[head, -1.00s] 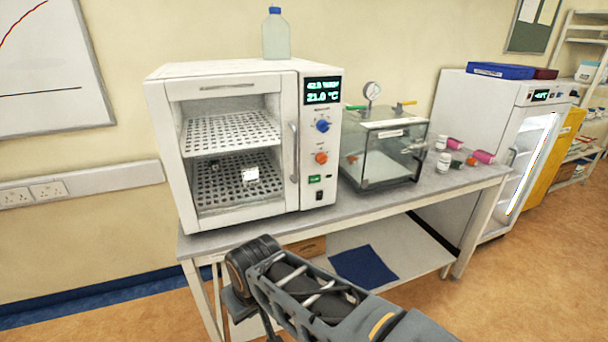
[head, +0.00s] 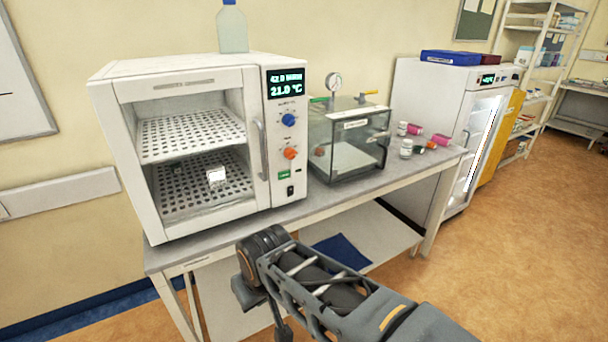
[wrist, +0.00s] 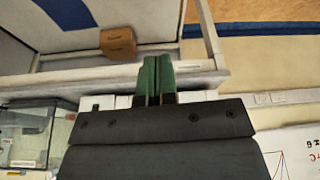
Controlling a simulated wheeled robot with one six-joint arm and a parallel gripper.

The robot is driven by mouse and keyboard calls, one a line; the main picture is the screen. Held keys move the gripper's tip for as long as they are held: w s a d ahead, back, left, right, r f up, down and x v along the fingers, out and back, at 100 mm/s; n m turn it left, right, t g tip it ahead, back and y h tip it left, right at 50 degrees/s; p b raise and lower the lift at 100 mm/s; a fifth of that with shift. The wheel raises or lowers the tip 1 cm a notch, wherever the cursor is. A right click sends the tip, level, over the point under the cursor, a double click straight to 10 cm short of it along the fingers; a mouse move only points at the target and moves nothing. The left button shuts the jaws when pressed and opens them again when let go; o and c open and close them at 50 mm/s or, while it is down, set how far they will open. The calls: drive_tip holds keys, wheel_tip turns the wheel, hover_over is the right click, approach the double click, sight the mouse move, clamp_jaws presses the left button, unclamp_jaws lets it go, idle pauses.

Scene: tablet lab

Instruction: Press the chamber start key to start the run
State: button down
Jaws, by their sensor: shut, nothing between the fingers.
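The white chamber (head: 180,75) stands on the bench with its glass front showing two perforated shelves. Its right-hand panel has a lit display (head: 287,84) reading 21.0 °C on the lower line, a blue knob (head: 288,120) and an orange knob (head: 290,153). Below them are a green key (head: 284,175) and a black switch (head: 290,190). The lettering on the key is too small to read. My gripper (wrist: 158,62) shows in the wrist view with its green fingers shut and empty, apart from the panel. In the head view only my arm shows, in front of the bench.
A glass tank (head: 345,155) with a gauge stands right of the chamber, with several small bottles (head: 404,148) beyond it. A bottle (head: 232,30) stands on the chamber. A small white item (head: 216,177) lies on its lower shelf. The floor (head: 500,230) at right is clear.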

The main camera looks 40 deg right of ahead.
drive_tip(key=shift+a, duration=0.1)
drive_tip(key=w+d+r+m+t+y, duration=0.1)
drive_tip(key=w+d+r+m+y, duration=0.15)
drive_tip(key=w+d+m, duration=0.65)
drive_tip(key=w+d+m+t, duration=0.1)
drive_tip(key=w+d+t, duration=0.1)
drive_tip(key=w+d, duration=0.3)
drive_tip(key=w+d+m+t, duration=0.2)
drive_tip(key=w+d, duration=0.3)
drive_tip(key=d, duration=0.7)
drive_tip(key=shift+w+m+t, duration=0.15)
drive_tip(key=shift+m+t, duration=0.15)
drive_tip(key=shift+t, duration=0.1)
drive_tip(key=shift+a, duration=0.1)
